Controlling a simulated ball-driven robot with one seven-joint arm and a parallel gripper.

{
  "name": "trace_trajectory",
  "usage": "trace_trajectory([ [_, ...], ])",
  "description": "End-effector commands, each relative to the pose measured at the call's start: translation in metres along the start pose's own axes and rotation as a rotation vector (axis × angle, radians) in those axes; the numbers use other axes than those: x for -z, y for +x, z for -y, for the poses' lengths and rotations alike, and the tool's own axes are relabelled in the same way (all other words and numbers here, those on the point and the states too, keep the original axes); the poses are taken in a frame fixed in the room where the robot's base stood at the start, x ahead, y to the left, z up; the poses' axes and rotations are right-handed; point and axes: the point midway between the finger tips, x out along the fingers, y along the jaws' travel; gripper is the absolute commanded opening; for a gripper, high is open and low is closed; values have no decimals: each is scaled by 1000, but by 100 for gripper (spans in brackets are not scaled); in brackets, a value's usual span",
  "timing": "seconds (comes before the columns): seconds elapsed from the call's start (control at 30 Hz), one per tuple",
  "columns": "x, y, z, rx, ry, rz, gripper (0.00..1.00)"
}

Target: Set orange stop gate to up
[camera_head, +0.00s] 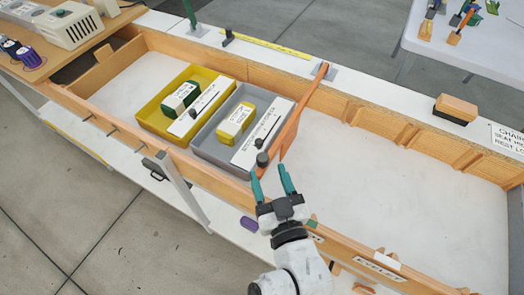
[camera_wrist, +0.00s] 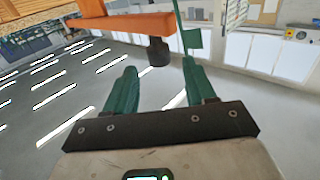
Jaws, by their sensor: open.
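The orange stop gate (camera_head: 304,102) is a long orange bar lying across the wooden trough, from the far rim to near the front wall, right of the grey tray. A dark knob (camera_head: 262,159) shows at its near end. In the wrist view the orange bar (camera_wrist: 125,23) crosses the top, with the dark knob (camera_wrist: 158,51) hanging below its end. My gripper (camera_head: 271,174) has teal fingers spread apart and empty, just in front of the knob. In the wrist view the knob appears between and beyond the fingertips (camera_wrist: 160,68). I see no contact.
A yellow tray (camera_head: 146,118) and a grey tray (camera_head: 203,138) with labelled blocks stand in the trough left of the gate. The trough floor (camera_head: 390,185) on the right is bare. The front wall (camera_head: 345,247) runs beside my gripper. A brown-topped block (camera_head: 457,106) sits on the far ledge.

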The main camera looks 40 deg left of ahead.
Motion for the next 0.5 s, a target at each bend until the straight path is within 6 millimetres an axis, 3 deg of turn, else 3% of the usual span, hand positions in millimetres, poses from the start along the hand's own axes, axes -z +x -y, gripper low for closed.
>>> trace_trajectory([
  [0.2,2,37,0,0,-1,1,55],
  [0.5,0,56,0,-1,0,1,55],
])
